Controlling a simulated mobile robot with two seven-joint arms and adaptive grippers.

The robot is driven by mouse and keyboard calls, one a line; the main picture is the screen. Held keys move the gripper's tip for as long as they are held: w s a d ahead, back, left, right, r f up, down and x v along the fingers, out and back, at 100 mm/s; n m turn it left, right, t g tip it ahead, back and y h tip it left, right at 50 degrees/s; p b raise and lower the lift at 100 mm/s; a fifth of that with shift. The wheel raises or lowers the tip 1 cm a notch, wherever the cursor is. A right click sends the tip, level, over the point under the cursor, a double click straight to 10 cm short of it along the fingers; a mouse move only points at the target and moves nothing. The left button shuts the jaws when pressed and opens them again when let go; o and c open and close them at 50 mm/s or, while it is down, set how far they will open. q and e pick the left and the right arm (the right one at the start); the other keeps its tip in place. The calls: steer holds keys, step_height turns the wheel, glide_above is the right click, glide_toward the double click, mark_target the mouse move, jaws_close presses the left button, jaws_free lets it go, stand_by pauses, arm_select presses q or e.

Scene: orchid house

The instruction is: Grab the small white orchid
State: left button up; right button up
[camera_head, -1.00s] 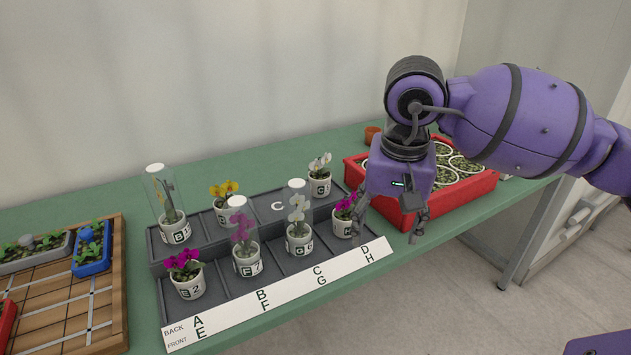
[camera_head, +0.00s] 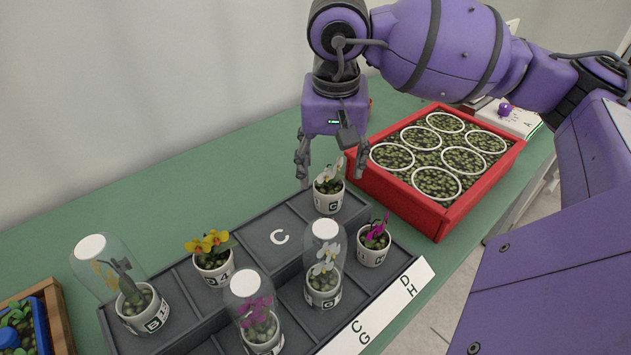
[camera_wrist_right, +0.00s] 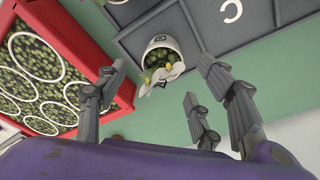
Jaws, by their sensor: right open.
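The small white orchid (camera_head: 331,174) stands uncovered in a white pot (camera_head: 328,200) in the back row of the grey tray (camera_head: 262,215), at its right end. My right gripper (camera_head: 331,174) is open directly above and behind it, with its fingers spread around the flower's height and touching nothing that I can make out. In the right wrist view the white orchid (camera_wrist_right: 163,72) and its pot lie ahead, between the open fingers (camera_wrist_right: 165,95). Another white orchid (camera_head: 325,265) stands under a clear dome in the front row. My left gripper is not in view.
A purple orchid (camera_head: 374,236) stands close in front. Yellow (camera_head: 209,243) and domed orchids are farther left. A red crate (camera_head: 443,214) of small plants with white rings is just right of the gripper. Green table (camera_head: 190,170) behind the tray is clear.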

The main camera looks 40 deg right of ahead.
mark_target(331, 189)
steer(key=f, duration=0.7)
steer(key=shift+w+d, duration=0.35)
steer(key=shift+w, duration=0.05)
steer(key=shift+c, duration=0.5)
steer(key=c, duration=1.2)
steer(key=shift+r, duration=0.1)
